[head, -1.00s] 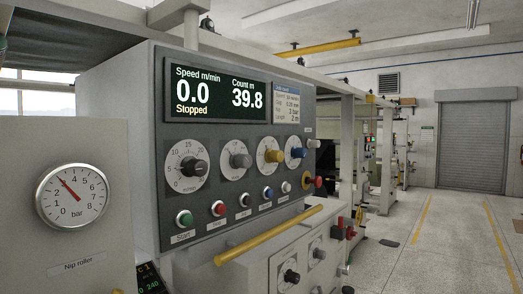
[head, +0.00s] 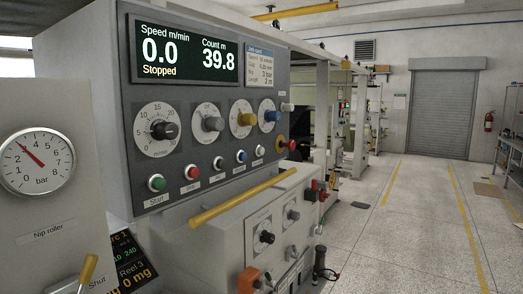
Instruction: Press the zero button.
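The grey control panel (head: 200,95) fills the left-centre of the head view. Its display (head: 186,55) reads speed 0.0 m/min, "Stopped", and count 39.8 m. A row of small buttons runs along the panel's lower part: green (head: 156,183) labelled Start, red (head: 191,172), black (head: 218,163), blue (head: 241,156) and white (head: 260,150). The labels under the buttons right of Start are too small to read surely, so I cannot tell which is zero. My gripper is not in view.
A yellow bar (head: 243,197) sticks out below the buttons. Dials with knobs (head: 165,130) sit above them, and a red mushroom button (head: 290,145) is at the right. A pressure gauge (head: 38,161) stands at left. The floor (head: 400,235) at right is open.

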